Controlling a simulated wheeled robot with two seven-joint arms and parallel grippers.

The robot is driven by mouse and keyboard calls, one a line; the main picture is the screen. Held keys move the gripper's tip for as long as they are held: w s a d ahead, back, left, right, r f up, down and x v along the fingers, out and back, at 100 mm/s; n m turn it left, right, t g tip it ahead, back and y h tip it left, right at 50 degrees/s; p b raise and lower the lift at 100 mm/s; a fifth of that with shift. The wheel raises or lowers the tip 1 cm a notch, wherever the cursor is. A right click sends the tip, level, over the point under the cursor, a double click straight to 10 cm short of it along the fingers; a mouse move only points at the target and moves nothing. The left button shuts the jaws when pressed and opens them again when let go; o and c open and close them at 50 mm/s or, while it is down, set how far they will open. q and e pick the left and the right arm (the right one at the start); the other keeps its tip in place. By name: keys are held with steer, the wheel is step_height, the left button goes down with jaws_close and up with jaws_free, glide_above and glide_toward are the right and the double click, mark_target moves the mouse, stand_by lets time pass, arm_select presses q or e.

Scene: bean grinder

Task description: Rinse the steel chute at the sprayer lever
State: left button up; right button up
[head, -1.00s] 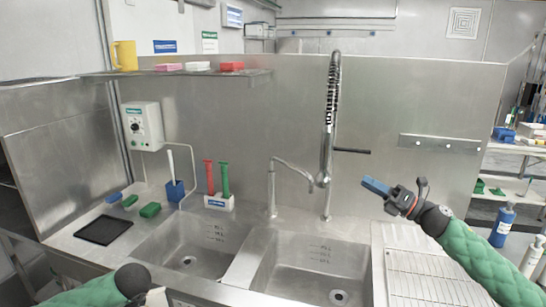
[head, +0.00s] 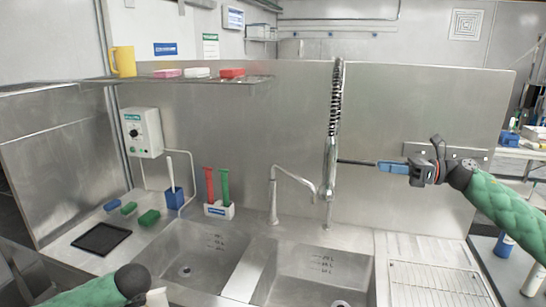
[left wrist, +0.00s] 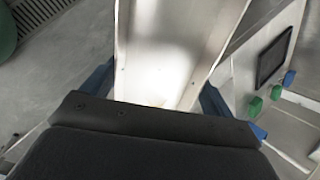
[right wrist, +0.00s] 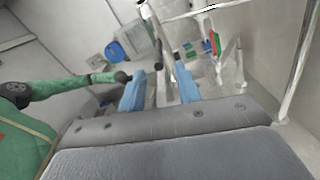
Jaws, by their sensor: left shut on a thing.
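The steel chute (left wrist: 165,45) lies between the blue fingers of my left gripper (left wrist: 158,95) in the left wrist view, held shut. In the head view only a pale corner of the chute (head: 158,297) shows at the bottom edge, and the left fingers are out of frame. The sprayer lever (head: 355,162) is a thin dark rod pointing right from the spring-hose sprayer (head: 330,165). My right gripper (head: 384,167) is at the lever's free end, with blue fingers apart. In the right wrist view a dark rod (right wrist: 158,58) shows between the open fingers; contact cannot be told.
Two sinks lie below, the left sink (head: 190,258) and the right sink (head: 318,277). A curved faucet (head: 273,195) stands left of the sprayer. A ribbed drainboard (head: 425,280) is on the right. A brush holder (head: 219,210), sponges and a black tray (head: 101,238) are left.

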mark_target(360, 163)
arm_select(q)
step_height(360, 163, up, 4)
steer(key=p, duration=0.2)
steer(key=shift+f+p, duration=0.25)
steer(key=shift+p, duration=0.15)
arm_select(e)
steer(key=x, duration=0.6)
steer(key=shift+a+r, duration=0.1)
steer(key=shift+a, duration=0.1)
arm_select(q)
steer(key=shift+r, duration=0.2)
arm_select(e)
steer(key=shift+w+a, duration=0.2)
steer(key=shift+a, duration=0.4)
steer(key=shift+c, duration=0.2)
jaws_close()
